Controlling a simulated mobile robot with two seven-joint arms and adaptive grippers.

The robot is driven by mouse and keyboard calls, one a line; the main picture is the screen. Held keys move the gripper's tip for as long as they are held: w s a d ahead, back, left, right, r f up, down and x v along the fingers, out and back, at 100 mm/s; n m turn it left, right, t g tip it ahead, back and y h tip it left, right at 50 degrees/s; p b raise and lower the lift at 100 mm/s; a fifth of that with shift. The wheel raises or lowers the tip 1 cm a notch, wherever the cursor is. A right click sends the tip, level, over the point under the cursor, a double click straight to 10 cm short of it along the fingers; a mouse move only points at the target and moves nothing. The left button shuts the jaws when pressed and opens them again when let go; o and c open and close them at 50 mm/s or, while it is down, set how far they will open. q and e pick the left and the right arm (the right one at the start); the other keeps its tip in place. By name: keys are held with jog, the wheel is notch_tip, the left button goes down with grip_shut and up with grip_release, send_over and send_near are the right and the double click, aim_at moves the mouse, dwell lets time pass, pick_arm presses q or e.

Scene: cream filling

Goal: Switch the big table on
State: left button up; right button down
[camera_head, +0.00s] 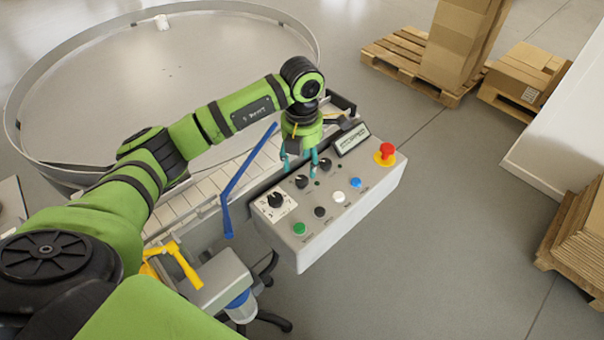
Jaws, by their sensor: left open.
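The control box (345,212) is a grey slanted panel at the centre. It has three black rotary knobs: a left one (276,200), a middle one (301,181) and a right one (325,165). Below them are a green button (299,229), black, white and blue buttons; their labels are too small to read. The big round table (180,70) with a metal rim is at the upper left. My left gripper (300,163) points down over the panel's back edge, teal fingers apart and empty, near the middle and right knobs. Contact cannot be told. My right gripper is not in view.
A red emergency button (386,150) and a small display (352,139) sit at the box's right end. A conveyor (185,205) with a blue bar (244,180) runs behind the box. Pallets with cartons (455,45) stand upper right. Floor right of the box is clear.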

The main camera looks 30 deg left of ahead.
aim_at(302, 179)
pick_arm(q)
notch_tip(302, 179, down, 3)
jog(key=shift+w+a+f+p, duration=0.1)
jog(key=shift+p, duration=0.4)
notch_tip(302, 179, down, 2)
jog(key=shift+w+f+p, duration=0.15)
jog(key=shift+p, duration=0.15)
jog(key=shift+f, duration=0.5)
jog(key=shift+c, duration=1.2)
jog(key=shift+a, duration=0.1)
jog(key=c, duration=0.7)
grip_shut()
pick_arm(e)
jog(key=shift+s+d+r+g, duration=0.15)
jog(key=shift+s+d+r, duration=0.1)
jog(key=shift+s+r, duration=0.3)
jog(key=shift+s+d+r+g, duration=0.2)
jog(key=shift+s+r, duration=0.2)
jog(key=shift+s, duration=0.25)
